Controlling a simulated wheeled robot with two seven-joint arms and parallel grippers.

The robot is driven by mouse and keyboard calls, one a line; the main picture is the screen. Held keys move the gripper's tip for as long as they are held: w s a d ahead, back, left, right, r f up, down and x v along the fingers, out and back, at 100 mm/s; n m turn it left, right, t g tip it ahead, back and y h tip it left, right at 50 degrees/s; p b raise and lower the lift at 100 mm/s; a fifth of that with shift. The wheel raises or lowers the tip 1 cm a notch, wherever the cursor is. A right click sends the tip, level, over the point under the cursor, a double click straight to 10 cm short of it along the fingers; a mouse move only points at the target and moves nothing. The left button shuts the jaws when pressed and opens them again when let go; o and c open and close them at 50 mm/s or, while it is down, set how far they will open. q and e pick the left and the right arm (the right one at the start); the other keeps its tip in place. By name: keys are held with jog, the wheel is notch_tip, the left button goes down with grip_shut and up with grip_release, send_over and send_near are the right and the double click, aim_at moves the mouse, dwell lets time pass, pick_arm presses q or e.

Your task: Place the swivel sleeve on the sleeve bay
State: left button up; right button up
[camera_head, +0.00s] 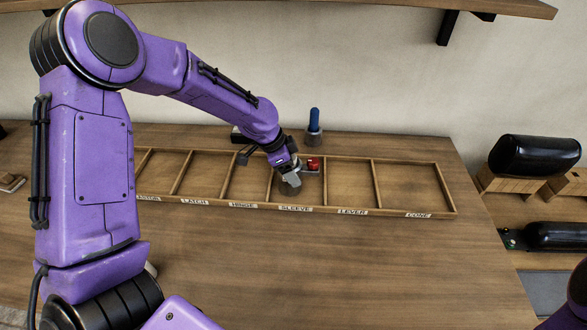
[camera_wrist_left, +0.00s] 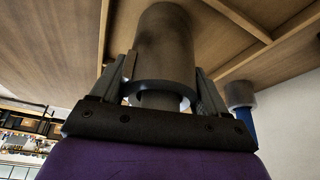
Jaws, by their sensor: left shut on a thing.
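The swivel sleeve is a grey cylinder with a wider collar; it fills the middle of the left wrist view (camera_wrist_left: 163,48) and shows small at the arm's end in the head view (camera_head: 290,187). My left gripper (camera_head: 287,176) is shut on it, with a finger on each side of it in the left wrist view (camera_wrist_left: 162,90). The sleeve bay (camera_head: 312,193) is the tray compartment labelled SLEEVE. The sleeve is over or inside the left part of this bay; I cannot tell whether it touches the floor. My right gripper is out of view.
The wooden tray (camera_head: 437,212) has low dividers and labelled compartments; LEVER and CONE are empty. A red-topped part (camera_head: 313,165) is near the back of the sleeve bay. A blue-handled item (camera_head: 314,122) stands behind the tray. The table front is clear.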

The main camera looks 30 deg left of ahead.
pick_arm(q)
jog(key=o, duration=1.3)
jog(key=shift+f, duration=0.15)
jog(key=v, duration=1.2)
jog(key=shift+r+b, duration=0.2)
jog(key=shift+b, duration=0.1)
